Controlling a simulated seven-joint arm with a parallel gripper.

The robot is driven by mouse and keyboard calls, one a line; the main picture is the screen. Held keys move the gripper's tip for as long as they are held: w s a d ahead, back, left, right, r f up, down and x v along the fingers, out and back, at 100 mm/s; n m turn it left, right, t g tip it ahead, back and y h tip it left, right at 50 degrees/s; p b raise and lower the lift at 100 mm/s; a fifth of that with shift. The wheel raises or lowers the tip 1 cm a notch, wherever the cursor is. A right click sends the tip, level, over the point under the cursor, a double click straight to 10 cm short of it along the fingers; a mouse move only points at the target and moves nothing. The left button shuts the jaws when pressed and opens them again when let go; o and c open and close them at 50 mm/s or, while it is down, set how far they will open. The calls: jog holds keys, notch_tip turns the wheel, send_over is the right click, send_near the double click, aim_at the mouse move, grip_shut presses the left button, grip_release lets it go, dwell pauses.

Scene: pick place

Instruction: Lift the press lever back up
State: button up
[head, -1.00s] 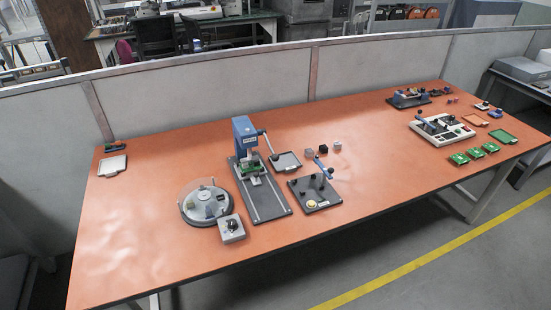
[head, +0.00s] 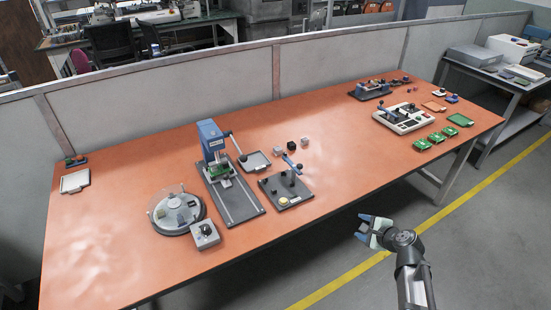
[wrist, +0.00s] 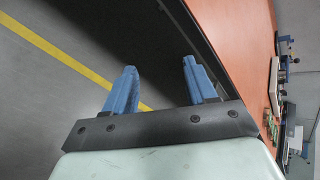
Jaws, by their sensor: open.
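The blue press (head: 211,137) stands upright on its grey base plate (head: 240,200), left of the table's middle. Its lever (head: 236,144) sticks out from the right of the press head and slants down to a dark knob (head: 243,157). A green board (head: 219,172) sits under the press head. My gripper (head: 364,228) is off the table's front edge, to the right of and well away from the press. It is open and empty. In the wrist view its two blue fingers (wrist: 160,85) are apart, and the press is not visible there.
A fixture plate with a blue handle (head: 287,187) stands right of the press. A round covered turntable (head: 177,211) and a grey knob box (head: 204,235) stand left. A grey tray (head: 254,161) lies behind the lever knob. Bare orange table (head: 350,150) lies right of these.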

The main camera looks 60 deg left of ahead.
aim_at(246, 160)
jog(key=s+a+r+y, duration=0.1)
jog(key=s+a+r, duration=0.1)
jog(key=a, duration=0.2)
jog(key=s+a+r+m+g+y, duration=0.1)
jog(key=s+a+r, duration=0.2)
jog(key=a, duration=0.1)
jog(key=s+a+r+m+g+y, duration=0.1)
jog(key=s+a+r, duration=0.1)
jog(key=a, duration=0.2)
jog(key=shift+s+a+r, duration=0.35)
jog(key=shift+s+a, duration=0.05)
jog(key=s+a+r+m+g+y, duration=0.4)
jog(key=s+a+m, duration=0.2)
jog(key=s+a, duration=0.65)
jog(key=x, duration=0.8)
jog(key=s+x, duration=0.1)
jog(key=x, duration=0.4)
jog(key=shift+s+d+f, duration=0.1)
jog(key=shift+f, duration=0.05)
grip_shut()
